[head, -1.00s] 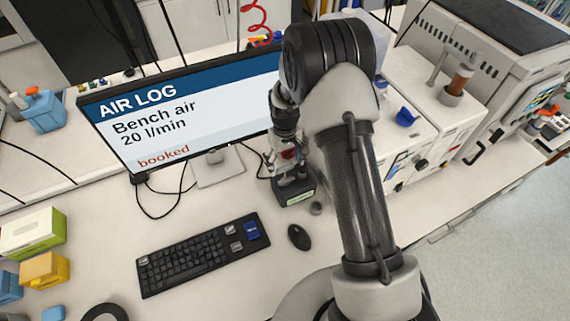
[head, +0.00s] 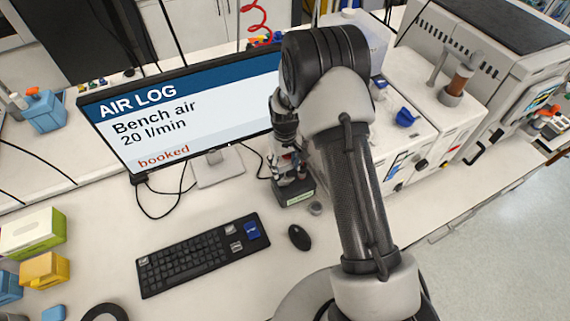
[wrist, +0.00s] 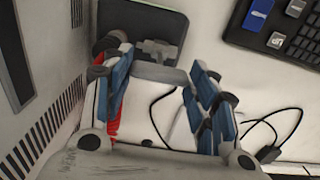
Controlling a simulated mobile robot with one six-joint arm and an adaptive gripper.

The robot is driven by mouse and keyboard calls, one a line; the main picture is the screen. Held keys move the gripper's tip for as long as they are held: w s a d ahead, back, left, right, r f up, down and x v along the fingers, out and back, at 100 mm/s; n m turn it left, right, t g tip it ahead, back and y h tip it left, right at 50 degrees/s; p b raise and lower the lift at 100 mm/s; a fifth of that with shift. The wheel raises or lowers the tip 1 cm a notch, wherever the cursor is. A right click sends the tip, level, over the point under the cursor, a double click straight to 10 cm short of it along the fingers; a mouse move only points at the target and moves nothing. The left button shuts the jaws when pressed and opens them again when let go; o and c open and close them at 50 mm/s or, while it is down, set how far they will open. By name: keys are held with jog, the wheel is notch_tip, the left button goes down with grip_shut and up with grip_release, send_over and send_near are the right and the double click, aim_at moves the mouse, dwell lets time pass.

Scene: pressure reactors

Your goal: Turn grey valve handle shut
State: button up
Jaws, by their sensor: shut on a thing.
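In the wrist view, my gripper (wrist: 152,72) has its blue-padded fingers on either side of a grey bar, which looks like the grey valve handle (wrist: 160,73). Grey metal fittings sit just beyond the handle, on a dark base with rounded corners (wrist: 172,22). A red part (wrist: 115,112) shows behind the left finger.
A monitor (head: 150,125) reading "AIR LOG" stands close left of my arm. A keyboard (head: 195,255) and mouse (head: 299,237) lie in front. White instruments (head: 440,110) stand at the right. A vented casing (wrist: 45,90) is close to my gripper's left side in the wrist view.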

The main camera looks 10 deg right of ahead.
jog(key=shift+c, duration=1.2)
jog(key=shift+m, duration=0.3)
jog(key=m+b, duration=0.2)
jog(key=m, duration=0.1)
jog(key=shift+m, duration=0.3)
jog(key=m+b, duration=0.2)
jog(key=m, duration=0.2)
jog(key=shift+m, duration=0.3)
jog(key=m+b, duration=0.1)
jog(key=m, duration=0.3)
jog(key=shift+m, duration=0.3)
jog(key=shift+m+b, duration=0.55)
jog(key=shift+m, duration=1.65)
jog(key=o, duration=1.1)
jog(key=shift+c, duration=0.2)
